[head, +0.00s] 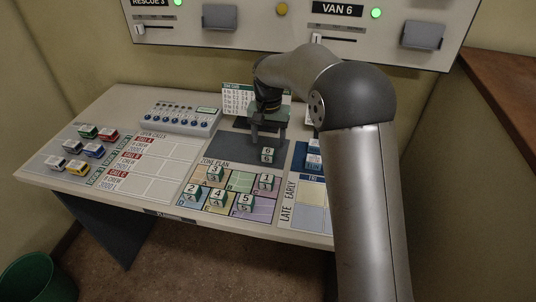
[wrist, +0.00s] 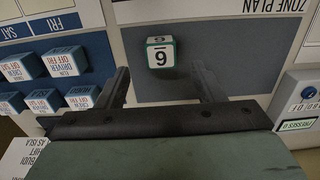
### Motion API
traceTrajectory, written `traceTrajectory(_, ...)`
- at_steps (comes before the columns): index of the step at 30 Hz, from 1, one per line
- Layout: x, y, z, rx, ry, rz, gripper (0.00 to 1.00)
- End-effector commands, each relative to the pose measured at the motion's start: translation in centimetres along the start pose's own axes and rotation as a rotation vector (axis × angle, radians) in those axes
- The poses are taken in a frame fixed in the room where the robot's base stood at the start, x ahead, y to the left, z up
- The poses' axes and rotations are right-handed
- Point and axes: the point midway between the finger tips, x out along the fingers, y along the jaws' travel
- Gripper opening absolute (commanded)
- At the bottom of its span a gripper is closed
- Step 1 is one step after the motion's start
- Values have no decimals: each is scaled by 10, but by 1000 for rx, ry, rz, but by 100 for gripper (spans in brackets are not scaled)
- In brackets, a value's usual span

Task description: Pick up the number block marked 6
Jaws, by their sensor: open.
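The number block marked 6 (head: 267,155) is a small white cube with green edges. It sits alone on the dark grey mat above the zone plan. In the wrist view the block (wrist: 160,53) lies just beyond the fingertips, roughly centred between them, its digit shown upside down. My gripper (head: 262,132) is open and empty, pointing down above the mat behind the block. In the wrist view the two fingers of my gripper (wrist: 162,74) are wide apart, with bare mat between them.
Several numbered blocks stand on the coloured zone plan (head: 236,181) in front of the mat. Blue-and-white blocks (head: 313,160) stand to the right, partly hidden by my arm. A switch box (head: 180,118) and toy vans (head: 75,147) are to the left.

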Motion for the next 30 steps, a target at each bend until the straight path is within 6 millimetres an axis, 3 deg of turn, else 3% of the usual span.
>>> traceTrajectory(5,10,0,0,0,-1,0,62)
traceTrajectory(15,55,-1,2,-1,-2,1,62)
traceTrajectory(23,59,-1,2,-1,1,0,62)
traceTrajectory(28,59,-1,2,-1,1,0,20)
traceTrajectory(29,59,-1,2,-1,1,0,14)
traceTrajectory(30,59,-1,2,-1,1,0,14)
